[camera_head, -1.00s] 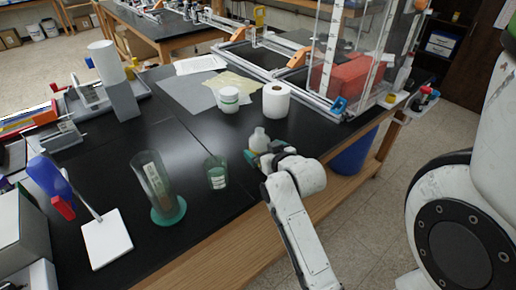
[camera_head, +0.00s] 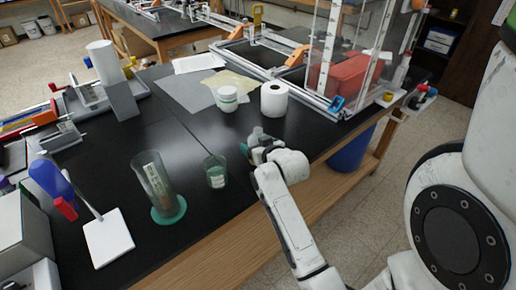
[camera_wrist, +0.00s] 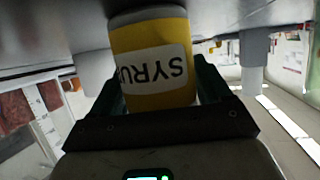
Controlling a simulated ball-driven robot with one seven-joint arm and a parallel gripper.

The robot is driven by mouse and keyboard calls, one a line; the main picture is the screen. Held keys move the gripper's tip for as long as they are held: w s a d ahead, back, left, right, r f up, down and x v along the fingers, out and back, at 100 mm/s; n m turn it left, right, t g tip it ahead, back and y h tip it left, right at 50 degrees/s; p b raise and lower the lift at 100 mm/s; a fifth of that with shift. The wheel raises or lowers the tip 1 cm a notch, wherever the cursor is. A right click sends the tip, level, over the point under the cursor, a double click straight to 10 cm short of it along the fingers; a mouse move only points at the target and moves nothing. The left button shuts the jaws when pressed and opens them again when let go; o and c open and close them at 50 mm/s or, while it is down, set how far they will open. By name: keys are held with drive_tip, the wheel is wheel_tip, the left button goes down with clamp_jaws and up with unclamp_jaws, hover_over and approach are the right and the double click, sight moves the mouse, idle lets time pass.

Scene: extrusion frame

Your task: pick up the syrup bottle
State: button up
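The syrup bottle (camera_wrist: 151,62) fills the middle of the wrist view, with a yellow body and a white label reading "SYRU", upside down in that picture. The dark green fingers of my gripper (camera_wrist: 160,95) stand on both sides of it, close to its sides. Whether they press on it cannot be told. In the head view my gripper (camera_head: 251,146) is at the bottle's place near the table's front edge. The bottle (camera_head: 258,133) is mostly hidden there by my gripper and wrist.
A green-tinted beaker (camera_head: 216,172) stands close to the left of my gripper. A tall glass cylinder (camera_head: 158,188) is farther left. A white paper roll (camera_head: 274,100) and a white jar (camera_head: 227,99) stand behind. The black tabletop (camera_head: 110,165) is bare between these things.

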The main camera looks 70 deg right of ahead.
sight(256, 137)
drive_tip(key=c, duration=0.7)
drive_tip(key=shift+c, duration=0.2)
drive_tip(key=shift+r, duration=0.45)
wheel_tip(256, 137, up, 2)
drive_tip(key=shift+w+r+b, duration=0.1)
drive_tip(key=shift+r+b, duration=0.15)
drive_tip(key=shift+b, duration=0.25)
drive_tip(key=d+r+p+v, duration=0.1)
drive_tip(key=p+v, duration=0.1)
drive_tip(key=v, duration=0.6)
drive_tip(key=r+p+v, duration=0.2)
drive_tip(key=v, duration=0.6)
drive_tip(key=shift+d+r, duration=0.15)
drive_tip(key=shift+r, duration=0.15)
